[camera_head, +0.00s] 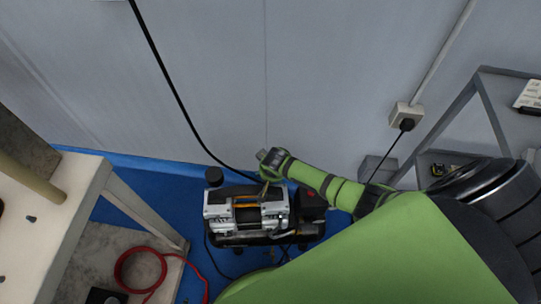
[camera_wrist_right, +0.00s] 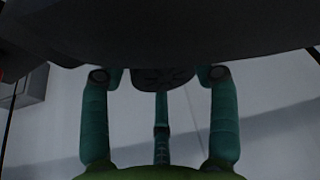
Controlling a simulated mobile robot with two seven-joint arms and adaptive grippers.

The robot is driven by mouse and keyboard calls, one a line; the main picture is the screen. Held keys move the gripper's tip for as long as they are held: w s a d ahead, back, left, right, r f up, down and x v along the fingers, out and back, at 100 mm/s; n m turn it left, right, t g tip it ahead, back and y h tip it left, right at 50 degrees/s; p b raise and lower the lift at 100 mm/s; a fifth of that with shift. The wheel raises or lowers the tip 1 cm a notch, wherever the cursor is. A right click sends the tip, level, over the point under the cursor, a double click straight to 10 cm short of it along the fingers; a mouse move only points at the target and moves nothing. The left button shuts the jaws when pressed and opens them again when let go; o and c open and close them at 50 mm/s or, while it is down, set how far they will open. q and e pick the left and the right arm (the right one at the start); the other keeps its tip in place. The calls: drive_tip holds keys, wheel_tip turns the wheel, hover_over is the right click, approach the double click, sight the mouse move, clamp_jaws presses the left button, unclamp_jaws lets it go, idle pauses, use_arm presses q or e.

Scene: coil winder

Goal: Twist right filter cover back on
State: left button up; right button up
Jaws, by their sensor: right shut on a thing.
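The machine (camera_head: 246,210), a silver and black compressor-like unit, stands on the blue floor against the wall in the head view. A round black filter cover (camera_head: 214,174) sits upright at its back left. My right gripper (camera_head: 268,176) is at the machine's back right corner and is shut. The right filter cover is hidden there by the gripper and wrist, so its seating cannot be seen. My left gripper is out of view.
A black cable (camera_head: 180,98) hangs down the wall to the machine. A pale table (camera_head: 62,190) stands at the left, with a red hose (camera_head: 140,254) near it. A grey shelf (camera_head: 505,115) and a wall socket (camera_head: 405,115) are at the right.

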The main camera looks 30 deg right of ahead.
drive_tip(key=shift+a+m+h, duration=0.25)
drive_tip(key=shift+m+h, duration=0.05)
drive_tip(key=shift+m, duration=1.2)
drive_tip(key=shift+c, duration=0.5)
drive_tip(key=o, duration=0.9)
drive_tip(key=shift+f+m+g+h, duration=0.1)
drive_tip(key=shift+m+g+h, duration=0.2)
drive_tip(key=shift+m+h, duration=0.1)
drive_tip(key=o, duration=0.5)
drive_tip(key=shift+o, duration=0.2)
drive_tip(key=shift+f, duration=0.15)
drive_tip(key=shift+s+a, duration=0.15)
drive_tip(key=shift+s, duration=0.05)
drive_tip(key=d+v, duration=0.1)
drive_tip(key=v, duration=1.1)
drive_tip(key=shift+w+r, duration=0.3)
